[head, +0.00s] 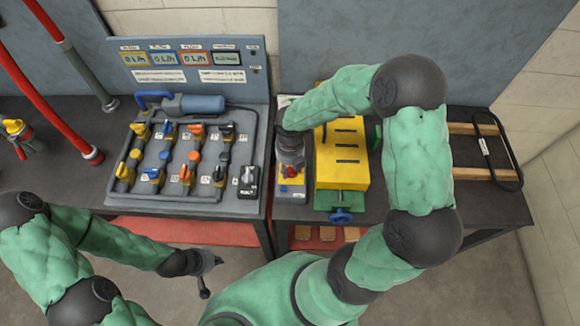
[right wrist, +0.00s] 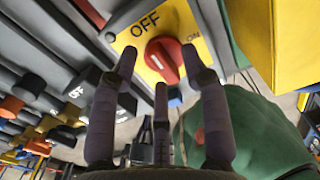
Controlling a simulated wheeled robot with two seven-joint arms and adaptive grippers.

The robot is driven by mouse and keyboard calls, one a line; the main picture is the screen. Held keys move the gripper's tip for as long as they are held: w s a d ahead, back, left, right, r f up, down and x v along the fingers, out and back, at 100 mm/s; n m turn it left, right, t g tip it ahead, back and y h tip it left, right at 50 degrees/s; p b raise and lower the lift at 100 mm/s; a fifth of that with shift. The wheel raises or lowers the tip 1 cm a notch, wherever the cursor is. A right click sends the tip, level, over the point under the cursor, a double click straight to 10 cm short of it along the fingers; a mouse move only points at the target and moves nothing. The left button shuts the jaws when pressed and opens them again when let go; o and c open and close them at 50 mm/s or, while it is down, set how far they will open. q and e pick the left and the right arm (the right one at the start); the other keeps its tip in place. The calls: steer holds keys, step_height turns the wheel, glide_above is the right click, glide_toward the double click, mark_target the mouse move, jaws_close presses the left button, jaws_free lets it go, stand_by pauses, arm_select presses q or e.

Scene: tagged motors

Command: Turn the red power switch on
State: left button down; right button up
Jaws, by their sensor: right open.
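The red power switch (right wrist: 163,59) is a round knob on a yellow plate (right wrist: 182,18) marked OFF and ON in the right wrist view. A small white mark shows on the knob; I cannot tell which label it points to. In the head view the red switch (head: 291,171) shows just below my right gripper (head: 290,157). My right gripper is open, its fingers (right wrist: 160,78) spread around the line to the knob, with nothing held. I cannot tell whether a fingertip touches the knob. My left gripper (head: 207,272) hangs low, away from the bench; its jaws are unclear.
A panel of coloured valves (head: 180,160) stands left of the switch. A yellow box (head: 341,158) with a green vise (head: 340,200) stands close on the right. A wooden rack (head: 480,150) lies at the far right. Red pipes (head: 50,80) rise at the left.

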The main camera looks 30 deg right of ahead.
steer(key=shift+c, duration=0.2)
jaws_close()
steer(key=shift+m, duration=0.3)
steer(key=m, duration=0.3)
steer(key=shift+p, duration=0.35)
steer(key=m, duration=0.5)
steer(key=shift+w+d, duration=0.1)
steer(key=shift+d, duration=0.05)
steer(key=m+b, duration=0.1)
steer(key=m, duration=0.3)
steer(key=shift+d, duration=0.1)
steer(key=m+b, duration=0.1)
steer(key=m, duration=0.4)
steer(key=shift+d+m, duration=0.1)
steer(key=shift+m, duration=0.3)
